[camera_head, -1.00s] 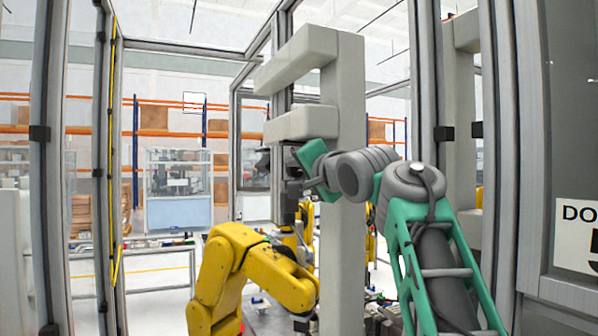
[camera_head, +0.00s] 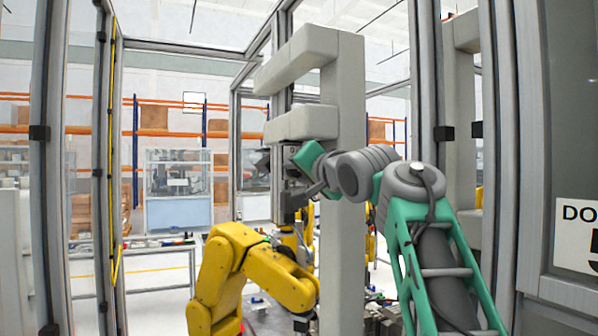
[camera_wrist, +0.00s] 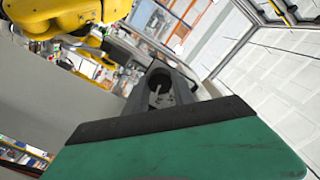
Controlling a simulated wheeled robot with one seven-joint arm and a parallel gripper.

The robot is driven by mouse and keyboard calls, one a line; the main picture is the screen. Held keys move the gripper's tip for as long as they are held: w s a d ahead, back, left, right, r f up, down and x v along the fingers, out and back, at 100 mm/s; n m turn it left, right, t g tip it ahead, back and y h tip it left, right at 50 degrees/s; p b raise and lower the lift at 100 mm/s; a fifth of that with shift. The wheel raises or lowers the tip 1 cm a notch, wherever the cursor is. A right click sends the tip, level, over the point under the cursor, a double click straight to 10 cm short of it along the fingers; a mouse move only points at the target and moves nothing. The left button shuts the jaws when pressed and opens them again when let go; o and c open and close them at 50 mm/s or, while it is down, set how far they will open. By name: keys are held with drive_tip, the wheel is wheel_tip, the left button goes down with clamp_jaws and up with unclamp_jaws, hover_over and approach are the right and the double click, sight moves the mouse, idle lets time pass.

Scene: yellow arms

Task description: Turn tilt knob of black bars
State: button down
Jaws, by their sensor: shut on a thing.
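My green and grey arm reaches in from the right in the head view, and my gripper (camera_head: 284,168) is beside the pale grey post. In the wrist view the dark fingers of my gripper (camera_wrist: 160,90) come together around a small part, the tilt knob (camera_wrist: 157,93), of which little shows. The gripper is shut on it. Dark parts, seemingly the black bars (camera_head: 290,200), show just below and behind my gripper in the head view. Their outline is partly hidden, and I cannot tell their tilt.
A pale grey post with two arms (camera_head: 341,120) stands close to my wrist. A yellow robot arm (camera_head: 245,262) is below, left of it. Metal frame posts (camera_head: 430,80) flank the opening. Open floor (camera_head: 150,285) shows at left.

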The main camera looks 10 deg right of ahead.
drive_tip(key=n, duration=0.4)
drive_tip(key=shift+f, duration=0.1)
drive_tip(key=n, duration=0.5)
idle(0.4)
drive_tip(key=c, duration=1.1)
unclamp_jaws()
drive_tip(key=shift+o, duration=0.2)
drive_tip(key=shift+s, duration=0.1)
drive_tip(key=s+d+b, duration=0.1)
drive_tip(key=s+b, duration=0.2)
drive_tip(key=s, duration=0.4)
drive_tip(key=shift+s+d, duration=0.2)
drive_tip(key=shift+d, duration=0.1)
